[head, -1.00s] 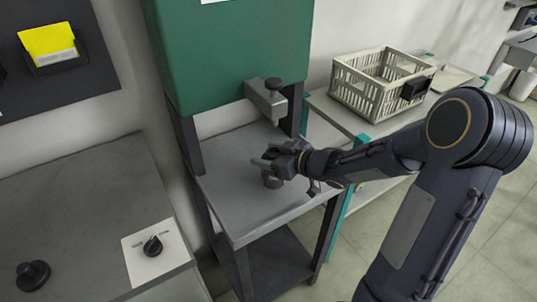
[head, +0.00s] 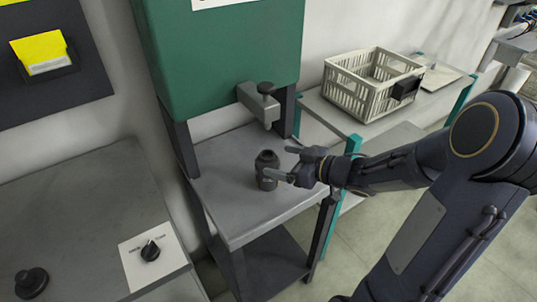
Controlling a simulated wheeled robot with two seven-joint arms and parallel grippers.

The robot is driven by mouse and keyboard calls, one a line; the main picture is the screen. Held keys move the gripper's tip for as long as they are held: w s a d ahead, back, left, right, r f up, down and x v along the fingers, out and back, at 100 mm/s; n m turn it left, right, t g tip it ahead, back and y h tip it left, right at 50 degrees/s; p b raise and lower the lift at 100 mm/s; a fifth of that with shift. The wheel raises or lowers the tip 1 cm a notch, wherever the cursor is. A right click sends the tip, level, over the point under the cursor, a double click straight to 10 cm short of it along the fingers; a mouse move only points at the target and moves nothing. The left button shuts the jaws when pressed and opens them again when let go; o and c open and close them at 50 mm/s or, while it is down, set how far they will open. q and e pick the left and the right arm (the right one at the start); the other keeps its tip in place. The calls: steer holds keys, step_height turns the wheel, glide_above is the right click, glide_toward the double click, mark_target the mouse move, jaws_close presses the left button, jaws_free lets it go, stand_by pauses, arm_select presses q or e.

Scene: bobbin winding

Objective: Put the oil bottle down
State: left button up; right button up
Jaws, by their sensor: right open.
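The oil bottle (head: 266,169), small, dark and with a rounded cap, stands upright on the grey shelf top (head: 225,208) under the green machine. My right gripper (head: 283,163) is open just to the right of the bottle, its fingers pointing left. One fingertip overlaps the bottle's lower right side in the picture; I cannot tell whether it touches. My left gripper is not in view.
The green machine housing (head: 220,55) with a grey dispensing arm (head: 257,103) hangs above the shelf. A cream crate (head: 350,92) sits on a bench at the right. A grey counter with knobs (head: 70,215) is at the left.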

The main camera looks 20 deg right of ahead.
steer(key=s+d+r+m+g+h, duration=0.1)
steer(key=s+d+r+m+h, duration=0.55)
steer(key=s+h, duration=0.2)
steer(key=s+a+f+g+y, duration=0.2)
steer(key=s+a+g, duration=0.1)
steer(key=s+a, duration=0.4)
steer(key=s+a+f+m+g+y, duration=0.1)
steer(key=s+a+g+y, duration=0.2)
steer(key=s+a, duration=0.3)
steer(key=shift+s+a+f+p, duration=0.3)
steer(key=shift+s+a+f, duration=0.1)
steer(key=shift+s, duration=0.15)
steer(key=shift+r, duration=0.1)
step_height(320, 180, up, 6)
steer(key=p, duration=0.6)
